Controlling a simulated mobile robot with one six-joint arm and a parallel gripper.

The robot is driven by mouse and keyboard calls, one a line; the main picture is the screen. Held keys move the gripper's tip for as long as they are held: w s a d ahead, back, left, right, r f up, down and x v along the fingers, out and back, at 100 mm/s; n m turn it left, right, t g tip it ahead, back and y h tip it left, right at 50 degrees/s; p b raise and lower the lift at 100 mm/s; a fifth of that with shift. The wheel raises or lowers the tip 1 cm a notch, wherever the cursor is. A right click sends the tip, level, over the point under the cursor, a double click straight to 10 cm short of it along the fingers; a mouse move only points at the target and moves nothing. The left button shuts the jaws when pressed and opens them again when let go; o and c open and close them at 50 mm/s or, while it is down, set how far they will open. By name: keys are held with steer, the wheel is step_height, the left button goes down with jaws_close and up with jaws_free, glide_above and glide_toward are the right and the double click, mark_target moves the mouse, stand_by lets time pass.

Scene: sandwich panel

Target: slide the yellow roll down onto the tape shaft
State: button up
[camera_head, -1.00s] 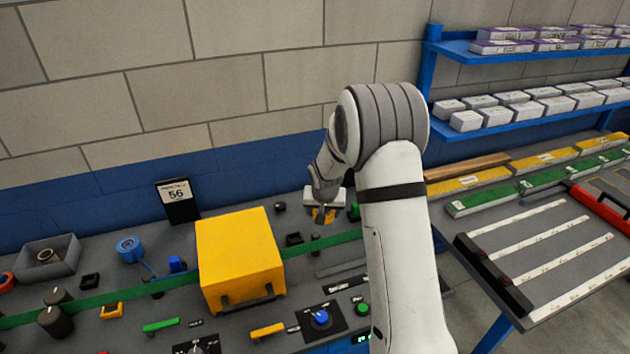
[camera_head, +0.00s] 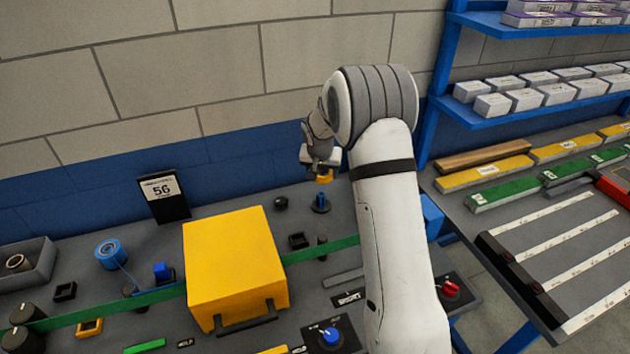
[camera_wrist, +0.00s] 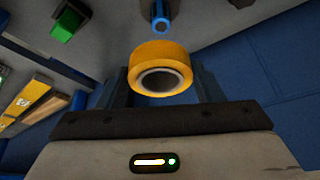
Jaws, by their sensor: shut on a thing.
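The yellow roll (camera_head: 324,177) is held in the air over the back of the panel. My gripper (camera_head: 322,171) is shut on it; in the wrist view the roll (camera_wrist: 160,53) sits between the two fingers, its hollow core facing the camera. The blue tape shaft (camera_head: 320,200) stands upright on a dark base just below the roll in the head view, with a gap between them. In the wrist view the shaft (camera_wrist: 160,21) shows beyond the roll, near the top edge and roughly in line with it. The roll is not around the shaft.
A large yellow box (camera_head: 235,262) stands left of the shaft on the grey panel. A green strip (camera_head: 335,246) runs past it. A blue shelf post (camera_head: 437,90) rises right of my arm.

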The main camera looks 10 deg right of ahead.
mark_target(321, 197)
steer(key=b+x, duration=0.2)
steer(key=x, duration=0.1)
steer(key=shift+a+f+b, duration=0.1)
steer(key=shift+f+b, duration=0.25)
steer(key=shift+f, duration=0.1)
steer(key=shift+s+a+f+b, duration=0.15)
steer(key=shift+f+b, duration=0.4)
steer(key=shift+f, duration=0.85)
steer(key=shift+b, duration=0.4)
steer(key=shift+f, duration=0.15)
steer(key=shift+f+b, duration=0.8)
steer(key=shift+b, duration=0.25)
steer(key=shift+f, duration=0.1)
steer(key=shift+f+b, duration=2.05)
steer(key=shift+b, duration=0.1)
